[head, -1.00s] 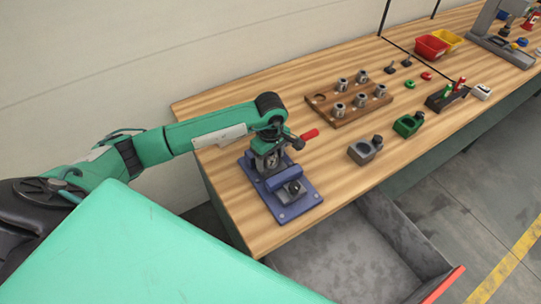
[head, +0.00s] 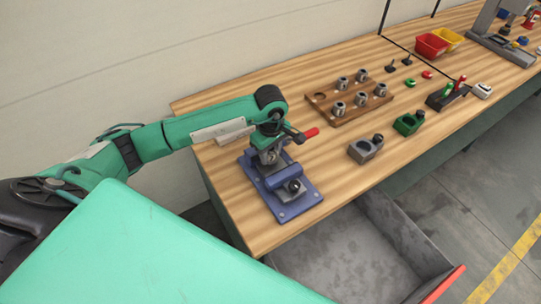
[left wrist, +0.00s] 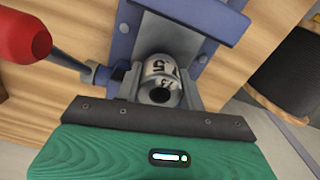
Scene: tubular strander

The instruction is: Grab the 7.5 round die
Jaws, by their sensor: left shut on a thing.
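The 7.5 round die (left wrist: 160,82) is a grey metal cylinder with a hole and dark "7.5" marking, seen in the left wrist view. It also shows small in the head view (head: 269,157). My left gripper (left wrist: 163,88) is shut on it, with a finger on each side. In the head view my left gripper (head: 268,150) is over the back part of the blue vise (head: 300,207). I cannot tell whether the die still touches the vise. My right gripper is not in view.
A red-handled lever (head: 309,134) is close to the gripper's right. A wooden rack (head: 345,117) with several metal dies stands beyond. Grey (head: 365,151) and green (head: 407,124) holders sit farther right. An open drawer (head: 345,250) is below the front edge.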

